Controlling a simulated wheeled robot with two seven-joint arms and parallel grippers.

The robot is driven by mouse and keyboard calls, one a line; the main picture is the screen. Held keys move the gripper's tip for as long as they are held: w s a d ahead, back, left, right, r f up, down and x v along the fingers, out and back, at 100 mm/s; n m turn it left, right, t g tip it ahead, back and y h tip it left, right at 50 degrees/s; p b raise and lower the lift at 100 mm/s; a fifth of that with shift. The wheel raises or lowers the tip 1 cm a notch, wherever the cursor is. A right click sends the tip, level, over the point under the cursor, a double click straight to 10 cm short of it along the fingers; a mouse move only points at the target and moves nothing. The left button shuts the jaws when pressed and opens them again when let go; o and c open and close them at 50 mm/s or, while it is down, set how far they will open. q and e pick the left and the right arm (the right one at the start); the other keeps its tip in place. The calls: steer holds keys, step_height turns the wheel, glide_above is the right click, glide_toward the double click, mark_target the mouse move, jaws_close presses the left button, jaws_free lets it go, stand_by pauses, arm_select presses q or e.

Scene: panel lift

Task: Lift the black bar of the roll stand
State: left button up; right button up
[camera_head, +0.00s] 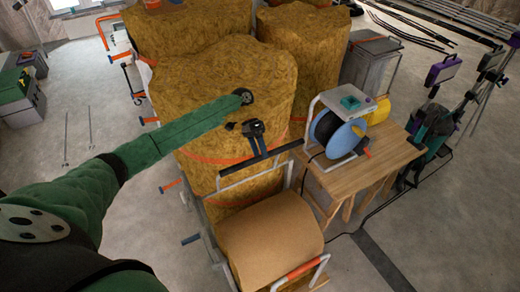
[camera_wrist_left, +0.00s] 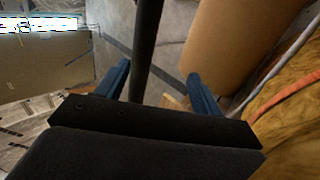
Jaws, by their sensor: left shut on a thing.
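The roll stand (camera_head: 289,174) is a white tube frame around a large brown roll (camera_head: 270,238), low in the middle of the head view. Its black bar (camera_head: 285,150) lies along the back top of the frame, at a slant. My left gripper (camera_head: 262,152) comes down onto the bar near its middle and is shut on it. In the left wrist view the black bar (camera_wrist_left: 146,45) runs between the two blue fingers of my left gripper (camera_wrist_left: 158,82). The head view does not clearly show whether the bar touches the frame. My right gripper is out of view.
Large yellow-brown wrapped bales (camera_head: 225,75) stand right behind the bar. A wooden table (camera_head: 375,160) with a blue cable reel (camera_head: 340,140) is close on the right. Tripod tools (camera_head: 440,120) stand farther right. The grey floor (camera_head: 450,235) is mostly clear at lower right.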

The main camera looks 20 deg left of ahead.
arm_select(q)
steer(key=shift+s+f, duration=0.1)
steer(key=shift+c, duration=0.7)
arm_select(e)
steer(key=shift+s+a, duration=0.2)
arm_select(q)
steer(key=shift+d, duration=0.1)
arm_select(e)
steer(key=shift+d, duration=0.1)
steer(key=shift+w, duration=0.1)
arm_select(q)
steer(key=s+d+r+b, duration=0.1)
steer(key=d+r+b, duration=0.5)
steer(key=d+r, duration=0.5)
steer(key=shift+s+d+r, duration=0.25)
steer(key=shift+d+r, duration=0.05)
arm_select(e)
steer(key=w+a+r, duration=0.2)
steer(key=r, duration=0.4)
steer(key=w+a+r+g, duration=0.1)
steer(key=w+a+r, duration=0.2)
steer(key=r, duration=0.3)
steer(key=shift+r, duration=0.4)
